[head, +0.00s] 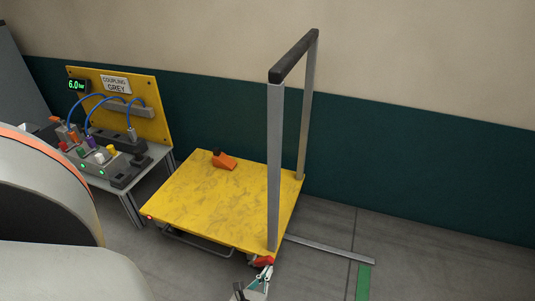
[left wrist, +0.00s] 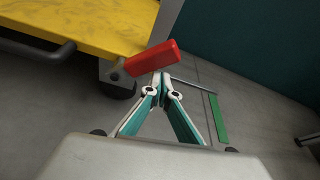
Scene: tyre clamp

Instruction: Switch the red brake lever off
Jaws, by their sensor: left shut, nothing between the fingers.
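The red brake lever (head: 264,261) is at the near right corner of the yellow cart (head: 197,215), low beside a caster. In the left wrist view the red lever (left wrist: 152,59) sticks out from the cart's corner, tilted up to the right. My left gripper (head: 267,272) is shut and empty, with its fingertips just below the lever. In the left wrist view the closed fingertips (left wrist: 161,76) are right at the lever's underside; I cannot tell whether they touch it. My right gripper is not in view.
The cart has a grey upright handle frame (head: 274,170) on its right side and an orange wedge (head: 224,161) on its deck. A table with a coupling panel (head: 150,102) stands at the left. A metal strip (head: 328,248) and green floor mark (head: 363,282) lie at the right.

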